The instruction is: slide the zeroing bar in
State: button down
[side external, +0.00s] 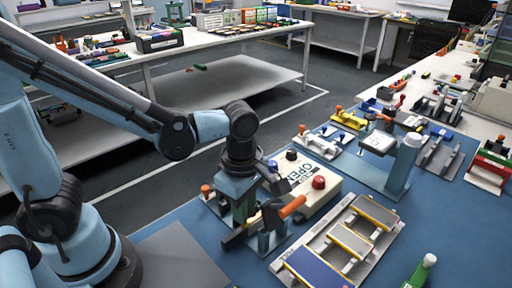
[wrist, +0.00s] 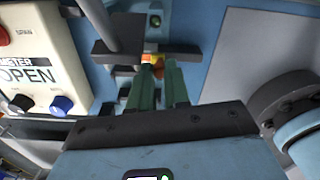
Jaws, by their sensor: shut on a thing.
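My gripper (wrist: 160,75) points down at the blue bench, beside the cream meter box (side external: 312,178) whose display reads OPEN. The box also shows at the left in the wrist view (wrist: 38,65). My green fingers are closed on a small orange and yellow part of what looks like the zeroing bar (wrist: 153,68). A dark bar (wrist: 182,49) lies crosswise at the fingertips. In the side view, dark bar pieces and an orange handle (side external: 292,207) show at the gripper. The fingers hide much of the grip, and I cannot tell how far the bar sits in its seat.
A rack of flat pouch cells (side external: 352,242) lies to the right of the gripper. A blue-grey press stand (side external: 400,165) is behind it. A green-handled tool (side external: 420,271) lies at the front right. A grey plate (side external: 180,258) at the front left is clear.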

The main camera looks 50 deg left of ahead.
jog(key=shift+w, duration=0.35)
jog(key=c, duration=1.1)
grip_release()
jog(key=shift+r, duration=0.15)
notch_tip(320, 180, up, 12)
jog(key=shift+a, duration=0.1)
